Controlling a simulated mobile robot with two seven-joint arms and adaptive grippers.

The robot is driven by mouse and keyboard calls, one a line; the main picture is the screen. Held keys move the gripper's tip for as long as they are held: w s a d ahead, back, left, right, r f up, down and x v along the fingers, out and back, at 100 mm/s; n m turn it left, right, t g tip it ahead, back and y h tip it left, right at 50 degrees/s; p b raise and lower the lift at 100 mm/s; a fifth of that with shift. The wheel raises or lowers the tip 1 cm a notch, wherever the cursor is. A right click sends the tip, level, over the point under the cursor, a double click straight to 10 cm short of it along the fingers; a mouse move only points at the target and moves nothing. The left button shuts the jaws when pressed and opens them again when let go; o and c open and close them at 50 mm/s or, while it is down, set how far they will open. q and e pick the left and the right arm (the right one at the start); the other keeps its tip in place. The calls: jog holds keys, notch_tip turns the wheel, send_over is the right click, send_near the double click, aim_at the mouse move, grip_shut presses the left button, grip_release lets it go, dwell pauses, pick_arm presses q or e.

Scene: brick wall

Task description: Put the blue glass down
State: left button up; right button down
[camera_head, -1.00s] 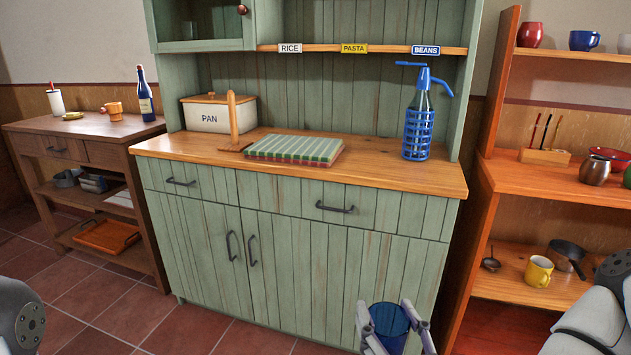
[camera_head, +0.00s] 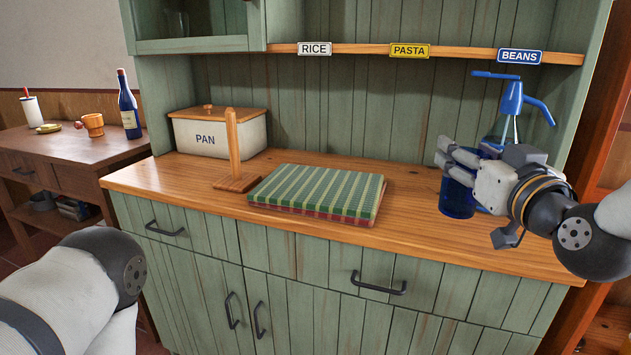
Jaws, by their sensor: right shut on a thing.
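The blue glass (camera_head: 457,199) is at the right part of the green cupboard's wooden counter (camera_head: 405,205), right of the folded striped cloth. It is upright, and its base looks at or just above the counter; I cannot tell if it touches. My right gripper (camera_head: 455,165) comes in from the right and is shut on the glass near its upper part, hiding its rim. The blue soda siphon (camera_head: 513,98) stands close behind the glass, its lower part hidden by my gripper. My left arm shows at the lower left, but its gripper is out of view.
A green and red striped cloth (camera_head: 315,192) lies mid-counter. A wooden upright holder (camera_head: 234,150) and a PAN box (camera_head: 215,132) stand at the left. A shelf (camera_head: 365,49) with RICE, PASTA and BEANS labels runs above. Bare counter lies between cloth and glass.

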jog(key=shift+h, duration=0.4)
jog(key=w+f+b, duration=0.1)
jog(key=w+f, duration=0.2)
jog(key=w, duration=0.2)
jog(key=w+f+b, duration=0.1)
jog(key=w+f, duration=0.3)
jog(key=w+f+b, duration=0.2)
jog(key=w+f, duration=0.2)
jog(key=w, duration=0.1)
jog(key=shift+w+a, duration=0.15)
jog(key=shift+w, duration=0.15)
pick_arm(q)
jog(key=s+f+g, duration=0.2)
jog(key=s+f, duration=0.2)
jog(key=f, duration=0.1)
jog(key=shift+s, duration=0.35)
pick_arm(e)
jog(key=shift+r, duration=0.15)
pick_arm(q)
jog(key=shift+a+f, duration=0.1)
pick_arm(e)
jog(key=c, duration=0.7)
grip_release()
jog(key=shift+c, duration=0.2)
